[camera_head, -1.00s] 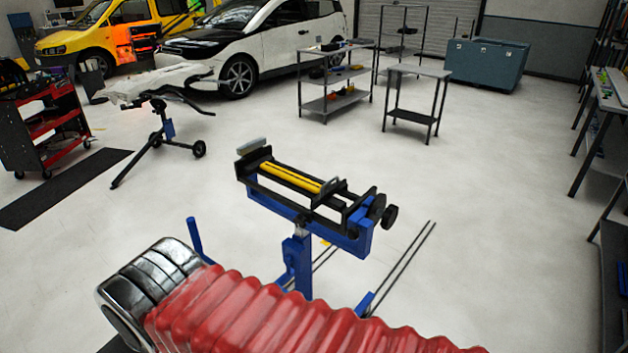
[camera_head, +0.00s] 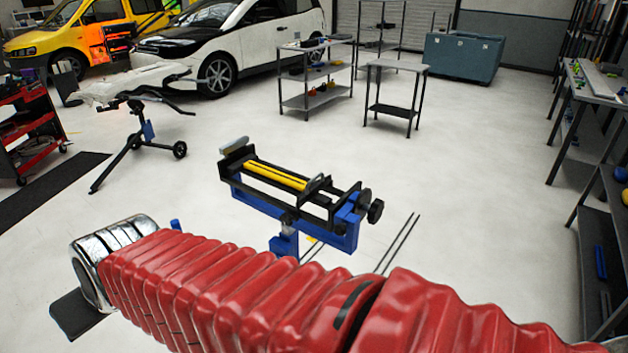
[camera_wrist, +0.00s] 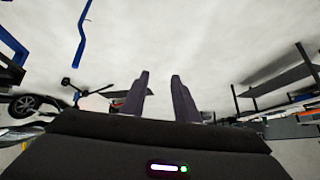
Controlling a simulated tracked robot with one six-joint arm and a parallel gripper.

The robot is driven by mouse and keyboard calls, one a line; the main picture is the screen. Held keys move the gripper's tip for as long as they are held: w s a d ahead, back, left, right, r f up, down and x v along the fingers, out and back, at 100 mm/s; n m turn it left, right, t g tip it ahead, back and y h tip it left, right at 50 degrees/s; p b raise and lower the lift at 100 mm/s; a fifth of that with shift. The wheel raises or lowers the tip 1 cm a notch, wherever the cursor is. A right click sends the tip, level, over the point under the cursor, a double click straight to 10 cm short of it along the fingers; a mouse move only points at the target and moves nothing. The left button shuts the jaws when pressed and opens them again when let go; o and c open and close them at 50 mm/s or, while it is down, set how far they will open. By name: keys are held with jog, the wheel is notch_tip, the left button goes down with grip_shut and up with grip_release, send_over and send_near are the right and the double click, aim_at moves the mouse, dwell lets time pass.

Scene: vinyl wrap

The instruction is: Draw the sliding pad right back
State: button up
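A blue stand (camera_head: 285,244) holds a black clamp frame (camera_head: 236,172) with two yellow bars (camera_head: 275,176) along it. A dark upright crosspiece (camera_head: 315,185) stands across the frame at the right end of the bars and may be the sliding pad. A grey pad (camera_head: 234,145) sits at the frame's far left end, and a black knob (camera_head: 375,211) is at its right end. My gripper (camera_wrist: 160,75) shows in the wrist view with its two fingers apart and nothing between them. In the head view the gripper is not visible; my red-sleeved arm crosses in front and hides the stand's lower part.
A tripod stand (camera_head: 146,130) is at the left, beside a red tool cart (camera_head: 27,139). Small tables (camera_head: 392,68) and shelves (camera_head: 312,101) stand behind the clamp. Benches (camera_head: 598,85) line the right. The floor between is clear.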

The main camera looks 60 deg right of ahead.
jog(key=w+d+m+t+h, duration=0.4)
jog(key=w+d+m, duration=0.1)
jog(key=w+d, duration=1.1)
jog(key=w+d+f+m+h, duration=0.1)
jog(key=w+d+m+h, duration=0.2)
jog(key=d, duration=0.8)
jog(key=s+d+f+m+g+h, duration=0.25)
jog(key=d+h, duration=0.25)
jog(key=d, duration=0.6)
jog(key=s+d+f+m+g+h, duration=0.2)
jog(key=s+d+f+g, duration=0.1)
jog(key=s+d+g, duration=0.1)
jog(key=s+d+f+m+g+h, duration=0.1)
jog(key=s+d+f+g+h, duration=0.1)
jog(key=s+d+f+g, duration=0.2)
jog(key=s+d+f+m+g+h, duration=0.2)
jog(key=s+d+f+g, duration=0.1)
jog(key=s+d, duration=0.6)
jog(key=shift+s+f+m+g, duration=0.15)
jog(key=shift+s+m+g, duration=0.2)
jog(key=shift+s+g, duration=0.35)
jog(key=shift+s+d, duration=0.1)
jog(key=shift+s, duration=0.2)
